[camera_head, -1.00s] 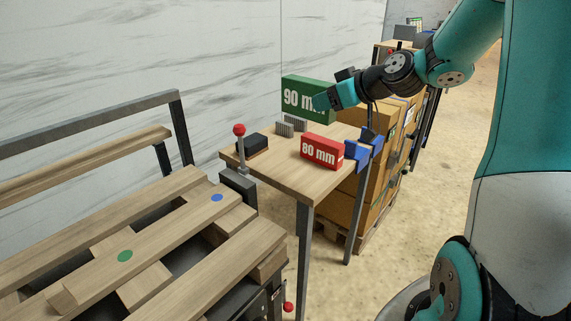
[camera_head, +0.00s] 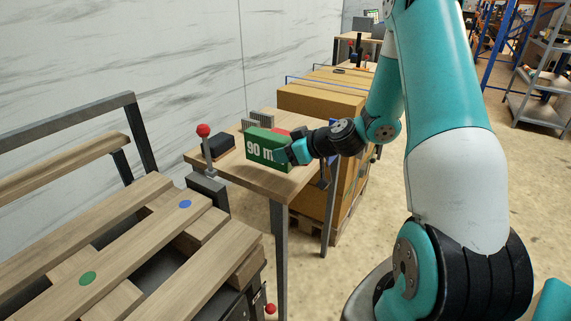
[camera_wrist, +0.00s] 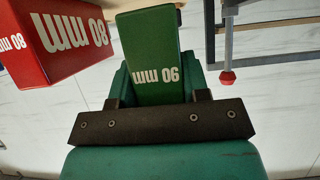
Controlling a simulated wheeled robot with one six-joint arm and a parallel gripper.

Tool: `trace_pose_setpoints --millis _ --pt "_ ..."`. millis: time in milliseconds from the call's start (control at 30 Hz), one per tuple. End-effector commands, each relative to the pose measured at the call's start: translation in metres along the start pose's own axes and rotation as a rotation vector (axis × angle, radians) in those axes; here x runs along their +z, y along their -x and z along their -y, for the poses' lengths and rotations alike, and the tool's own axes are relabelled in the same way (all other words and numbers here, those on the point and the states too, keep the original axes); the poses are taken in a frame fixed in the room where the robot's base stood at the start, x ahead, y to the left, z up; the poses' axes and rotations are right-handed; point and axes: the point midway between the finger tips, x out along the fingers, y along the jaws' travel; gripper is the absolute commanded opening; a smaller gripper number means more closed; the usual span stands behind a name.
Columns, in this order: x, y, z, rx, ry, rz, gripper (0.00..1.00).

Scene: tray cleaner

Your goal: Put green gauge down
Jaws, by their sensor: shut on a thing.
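The green gauge (camera_head: 263,148), a block marked 90 mm, is over the small wooden table in the head view. My gripper (camera_head: 291,153) is shut on its right end. In the wrist view the green gauge (camera_wrist: 150,55) stands out from between the fingers of my gripper (camera_wrist: 158,88). Whether the gauge touches the tabletop cannot be told. The red gauge (camera_wrist: 62,38), marked 80 mm, is beside it in the wrist view. In the head view the red gauge (camera_head: 281,132) is mostly hidden behind the green one.
The small wooden table (camera_head: 232,168) also holds a black block (camera_head: 219,147) and grey blocks (camera_head: 250,125). A lever with a red knob (camera_head: 204,131) stands at its left edge. The slatted wooden frame (camera_head: 150,235) is at front left. Cardboard boxes (camera_head: 322,103) stand behind.

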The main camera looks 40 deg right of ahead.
Motion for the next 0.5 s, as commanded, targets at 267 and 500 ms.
trace_pose_setpoints --millis 267,500 --pt "0.031 -0.017 0.000 -0.001 -0.003 0.001 0.15" --pt "0.032 -0.017 0.000 0.000 0.000 -0.001 0.15"
